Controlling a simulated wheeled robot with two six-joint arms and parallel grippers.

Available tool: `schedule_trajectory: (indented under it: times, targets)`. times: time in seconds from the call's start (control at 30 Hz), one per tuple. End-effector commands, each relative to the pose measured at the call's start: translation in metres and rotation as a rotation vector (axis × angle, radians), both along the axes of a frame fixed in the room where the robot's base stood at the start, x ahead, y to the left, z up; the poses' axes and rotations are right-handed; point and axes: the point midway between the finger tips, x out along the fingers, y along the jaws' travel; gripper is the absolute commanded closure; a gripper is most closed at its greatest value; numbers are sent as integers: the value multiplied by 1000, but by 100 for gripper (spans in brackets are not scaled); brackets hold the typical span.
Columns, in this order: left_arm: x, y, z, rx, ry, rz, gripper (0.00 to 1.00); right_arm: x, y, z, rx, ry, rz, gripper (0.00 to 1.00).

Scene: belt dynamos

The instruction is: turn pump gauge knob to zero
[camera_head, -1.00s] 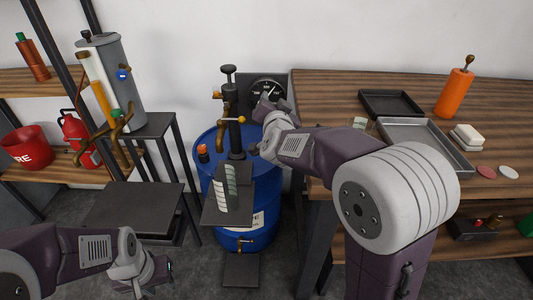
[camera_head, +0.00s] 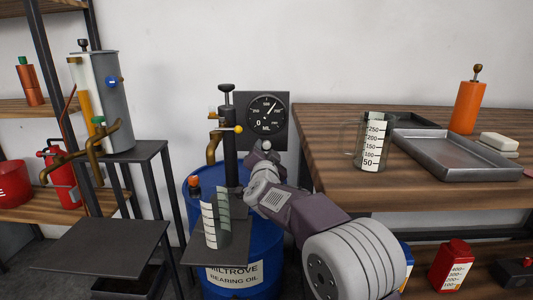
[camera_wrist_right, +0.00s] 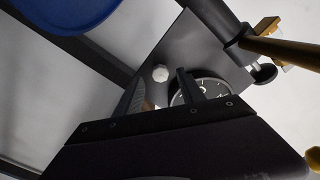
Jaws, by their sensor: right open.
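The pump gauge (camera_head: 267,114) is a round black dial on a dark square panel behind the blue drum. Its white needle points to the upper right, away from the 0 at lower left. The small pale knob (camera_wrist_right: 160,73) sits on the panel beside the dial in the right wrist view, between the two dark fingertips. My right gripper (camera_head: 262,150) is at the panel's lower edge, open, with a finger on either side of the knob; I cannot tell whether they touch it. The hand pump (camera_head: 229,140) stands just left of the gauge. My left gripper is out of view.
The blue oil drum (camera_head: 266,240) is below the pump, with a graduated cylinder (camera_head: 210,228) on a dark shelf in front. The wooden table (camera_head: 325,150) at right holds a measuring beaker (camera_head: 372,140) and trays. A grey tank (camera_head: 115,100) stands at left.

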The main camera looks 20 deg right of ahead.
Motion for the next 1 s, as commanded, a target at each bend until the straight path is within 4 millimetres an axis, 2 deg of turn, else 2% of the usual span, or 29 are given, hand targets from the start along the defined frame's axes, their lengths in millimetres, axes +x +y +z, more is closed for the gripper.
schedule_trajectory:
  times: [0.1, 0.2, 0.5, 0.57, 0.67, 0.7, 1.0]
  targets:
    - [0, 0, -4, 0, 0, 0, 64, 18, -6, -1, 1, 0, -1, 53]
    - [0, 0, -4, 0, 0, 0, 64, 26, -8, 0, 1, 0, 0, 53]
    - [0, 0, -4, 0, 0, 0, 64, 29, -8, 0, 0, 0, 0, 53]
    - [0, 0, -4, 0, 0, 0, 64, 29, -8, 0, 0, 0, 0, 67]
    - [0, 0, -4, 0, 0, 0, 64, 29, -8, 0, 0, 0, 0, 95]
    - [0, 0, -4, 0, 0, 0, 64, 29, -8, 0, 0, 0, 0, 100]
    - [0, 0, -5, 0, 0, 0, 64, 29, -8, 0, 26, -7, 0, 100]
